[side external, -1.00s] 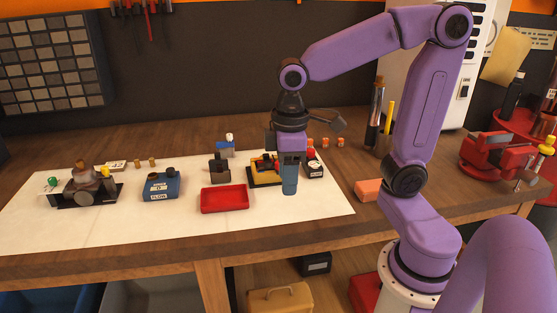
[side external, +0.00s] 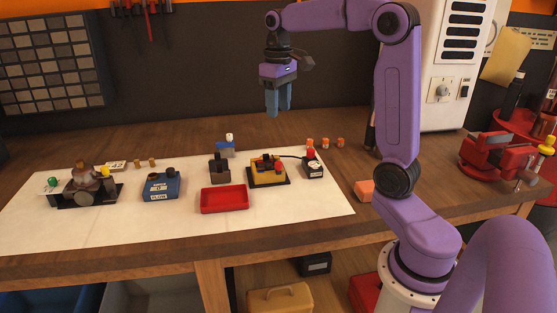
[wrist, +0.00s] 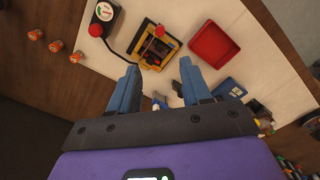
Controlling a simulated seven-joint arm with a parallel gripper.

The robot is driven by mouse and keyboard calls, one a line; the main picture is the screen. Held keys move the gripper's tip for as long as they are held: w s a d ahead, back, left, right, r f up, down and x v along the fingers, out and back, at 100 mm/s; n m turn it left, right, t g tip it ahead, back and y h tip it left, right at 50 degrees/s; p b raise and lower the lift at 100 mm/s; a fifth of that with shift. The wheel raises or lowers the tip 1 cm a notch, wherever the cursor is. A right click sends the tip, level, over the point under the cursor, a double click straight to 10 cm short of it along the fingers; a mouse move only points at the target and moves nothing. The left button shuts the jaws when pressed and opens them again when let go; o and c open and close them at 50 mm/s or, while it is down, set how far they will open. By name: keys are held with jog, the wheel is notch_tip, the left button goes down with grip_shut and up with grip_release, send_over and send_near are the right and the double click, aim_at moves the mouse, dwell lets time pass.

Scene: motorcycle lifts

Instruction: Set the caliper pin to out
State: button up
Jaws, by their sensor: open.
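I cannot tell for certain which part is the caliper pin. A dark-based fixture (side external: 85,190) with a brown and grey body and a green knob stands at the left of the white mat. A yellow and black fixture (side external: 268,170) with red parts stands right of centre; it also shows in the wrist view (wrist: 153,46). A small dark block (side external: 219,171) stands near a blue piece (side external: 226,148) with a white top. My gripper (side external: 279,110) is open, empty and high above the back of the bench, apart from everything. In the wrist view its blue fingers (wrist: 160,72) are spread.
A red tray (side external: 224,199) and a blue box (side external: 160,187) stand on the white mat (side external: 130,225). A gauge box (side external: 313,169) is cabled to the yellow fixture. The mat's front left is clear.

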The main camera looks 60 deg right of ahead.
aim_at(279, 162)
notch_tip(279, 162, down, 17)
jog(key=shift+r, duration=0.2)
dwell(0.3)
